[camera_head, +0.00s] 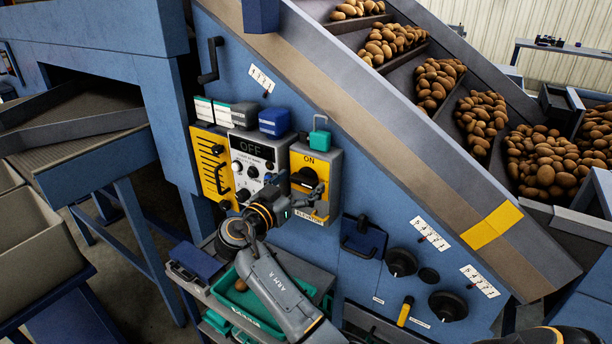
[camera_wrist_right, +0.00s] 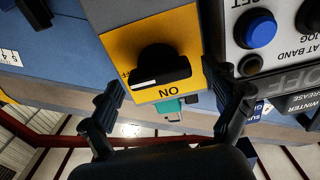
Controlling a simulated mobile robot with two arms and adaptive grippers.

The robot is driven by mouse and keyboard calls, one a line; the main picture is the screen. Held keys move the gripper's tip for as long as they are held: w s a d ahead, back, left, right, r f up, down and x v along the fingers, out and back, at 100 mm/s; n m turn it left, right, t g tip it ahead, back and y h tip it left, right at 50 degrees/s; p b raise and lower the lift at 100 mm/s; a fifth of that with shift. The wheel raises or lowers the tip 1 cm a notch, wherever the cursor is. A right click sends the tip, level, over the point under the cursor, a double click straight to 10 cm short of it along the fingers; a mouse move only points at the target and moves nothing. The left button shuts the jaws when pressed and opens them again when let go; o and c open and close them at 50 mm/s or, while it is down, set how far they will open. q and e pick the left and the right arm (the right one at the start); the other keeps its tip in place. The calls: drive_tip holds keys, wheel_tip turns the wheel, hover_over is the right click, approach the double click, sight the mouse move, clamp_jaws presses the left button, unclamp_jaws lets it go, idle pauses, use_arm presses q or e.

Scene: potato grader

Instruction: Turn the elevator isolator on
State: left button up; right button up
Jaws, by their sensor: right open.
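The elevator isolator is a grey box with a yellow face (camera_head: 323,161), marked ON at the top and ELEVATOR below. Its black rotary knob (camera_head: 304,177) is partly behind my gripper in the head view. In the right wrist view the yellow face (camera_wrist_right: 113,45) appears upside down, with the knob (camera_wrist_right: 162,66) in the middle, its bar lying crosswise with a white line. A partly hidden OFF label is beside it. My right gripper (camera_head: 297,192) is open in front of the isolator. In the wrist view its fingers (camera_wrist_right: 172,100) are spread wide, with nothing between them.
Left of the isolator is a control panel (camera_head: 252,148) with a display reading OFF; its blue button (camera_wrist_right: 256,29) is close in the wrist view. A teal padlock (camera_head: 319,137) is on top of the isolator. A trolley with a green tray (camera_head: 245,301) is below.

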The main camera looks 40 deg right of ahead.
use_arm(q)
drive_tip(key=shift+s+a, duration=0.2)
drive_tip(key=shift+a, duration=0.1)
use_arm(e)
drive_tip(key=shift+a, duration=0.1)
drive_tip(key=shift+c, duration=0.2)
drive_tip(key=shift+r, duration=0.1)
drive_tip(key=c, duration=1.1)
